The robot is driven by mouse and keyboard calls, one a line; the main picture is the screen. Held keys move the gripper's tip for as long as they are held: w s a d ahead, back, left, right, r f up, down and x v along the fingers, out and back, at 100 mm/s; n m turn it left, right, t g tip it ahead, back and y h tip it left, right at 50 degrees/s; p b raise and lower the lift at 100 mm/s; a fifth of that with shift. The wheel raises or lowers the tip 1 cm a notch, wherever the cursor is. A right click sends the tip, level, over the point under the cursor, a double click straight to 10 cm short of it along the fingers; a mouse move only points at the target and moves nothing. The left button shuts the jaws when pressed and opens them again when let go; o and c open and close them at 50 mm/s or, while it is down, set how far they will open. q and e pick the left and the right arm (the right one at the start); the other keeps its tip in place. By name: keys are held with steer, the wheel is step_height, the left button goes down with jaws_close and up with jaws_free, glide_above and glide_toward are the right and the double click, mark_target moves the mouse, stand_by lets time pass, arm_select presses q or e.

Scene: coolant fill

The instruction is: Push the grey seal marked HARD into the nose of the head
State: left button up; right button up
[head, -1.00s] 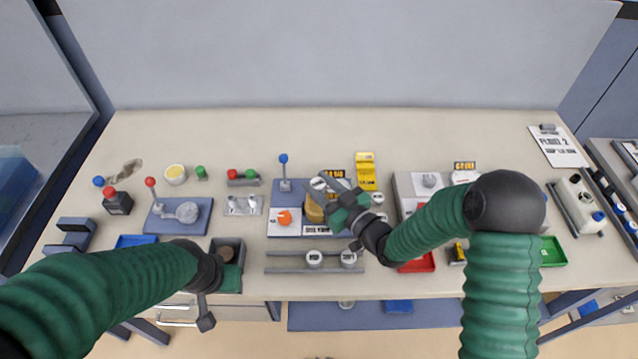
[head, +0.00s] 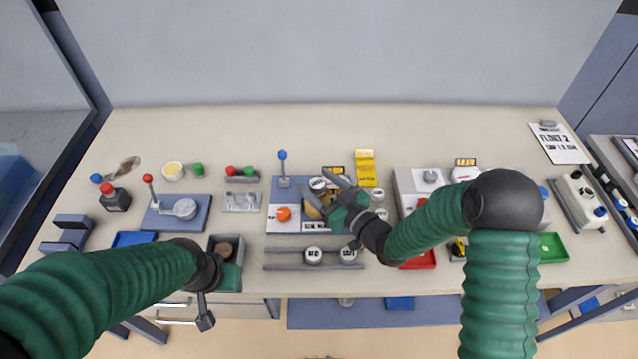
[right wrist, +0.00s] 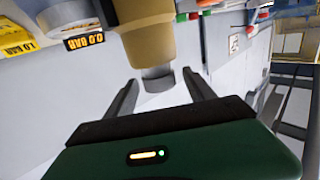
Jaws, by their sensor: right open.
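The head is a tan cylinder (head: 313,208) on the blue and white fixture in the middle of the bench. In the right wrist view the tan head (right wrist: 150,40) ends in a short grey nose piece (right wrist: 158,78). I cannot tell whether that grey part is a seal. My right gripper (head: 322,186) is open and empty, its fingers spread on either side of the nose, apart from it. Grey-white round pieces (head: 314,255) (head: 348,256) sit on the front rail; their labels are too small to read, so HARD cannot be picked out. My left gripper (head: 205,318) hangs at the bench's front edge.
A blue-knobbed lever (head: 283,165) stands behind the fixture, and an orange knob (head: 283,214) is on its left. A yellow stand (head: 365,168) and a grey box (head: 408,180) are to the right. The back of the bench is clear.

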steer(key=b+v, duration=0.1)
steer(key=v, duration=1.6)
steer(key=shift+a, duration=0.1)
